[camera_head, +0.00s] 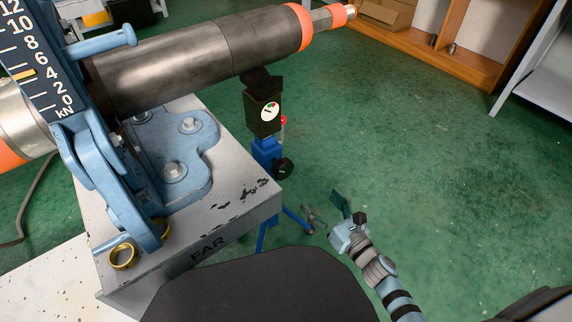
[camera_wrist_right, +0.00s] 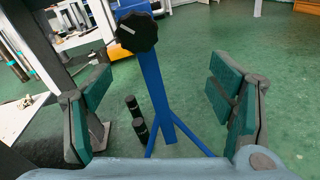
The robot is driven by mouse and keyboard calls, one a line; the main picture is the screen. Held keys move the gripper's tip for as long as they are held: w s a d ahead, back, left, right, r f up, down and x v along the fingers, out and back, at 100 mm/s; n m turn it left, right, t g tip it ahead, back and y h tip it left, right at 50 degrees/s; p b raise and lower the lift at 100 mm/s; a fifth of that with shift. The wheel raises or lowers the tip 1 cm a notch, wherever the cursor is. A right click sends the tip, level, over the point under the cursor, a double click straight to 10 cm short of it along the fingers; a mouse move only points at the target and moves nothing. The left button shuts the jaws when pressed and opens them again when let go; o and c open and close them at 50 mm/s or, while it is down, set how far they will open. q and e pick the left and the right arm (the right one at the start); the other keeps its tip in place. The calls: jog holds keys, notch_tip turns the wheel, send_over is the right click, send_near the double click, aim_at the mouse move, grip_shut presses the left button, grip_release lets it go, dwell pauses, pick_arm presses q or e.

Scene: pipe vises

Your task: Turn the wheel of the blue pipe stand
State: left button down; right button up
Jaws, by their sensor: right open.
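The blue pipe stand (camera_head: 265,146) stands on the floor beside the grey block, under the long steel pipe (camera_head: 205,55). Its black wheel (camera_head: 284,167) sticks out on the right side of its post. In the right wrist view the wheel (camera_wrist_right: 137,32) is at the top, on the blue post (camera_wrist_right: 156,90), with a white mark on its face. My right gripper (camera_head: 328,212) is open and empty, below and to the right of the wheel and apart from it. In the wrist view its green-padded fingers (camera_wrist_right: 160,88) lie wide apart, with the post showing between them. My left gripper is not in view.
The grey block (camera_head: 235,205), marked FAR, carries a light blue clamp frame (camera_head: 150,215) and brass rings (camera_head: 123,256). Black cylinders (camera_wrist_right: 139,128) stand near the stand's legs. A wooden shelf (camera_head: 470,60) is at the back right. The green floor on the right is clear.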

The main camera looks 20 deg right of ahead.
aim_at(285, 173)
jog(key=w+a+n, duration=0.1)
jog(key=w+a, duration=0.1)
jog(key=w, duration=0.1)
jog(key=w+a+n+y+b, duration=0.1)
jog(key=w, duration=0.2)
jog(key=w+a+n+b, duration=0.1)
jog(key=w+a+n, duration=0.1)
jog(key=w, duration=0.1)
jog(key=shift+w+a+r+y, duration=0.2)
jog(key=shift+a+r+y, duration=0.1)
jog(key=shift+y, duration=0.1)
jog(key=b+x, duration=0.1)
jog(key=x, duration=0.2)
jog(key=shift+w+a, duration=0.1)
jog(key=shift+w, duration=0.25)
jog(key=shift+w+a+r, duration=0.1)
jog(key=shift+w, duration=0.1)
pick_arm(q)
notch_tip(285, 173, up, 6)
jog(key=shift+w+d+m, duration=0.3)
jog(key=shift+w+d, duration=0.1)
pick_arm(e)
jog(key=shift+c, duration=0.6)
jog(key=c, duration=1)
jog(key=shift+c, duration=0.3)
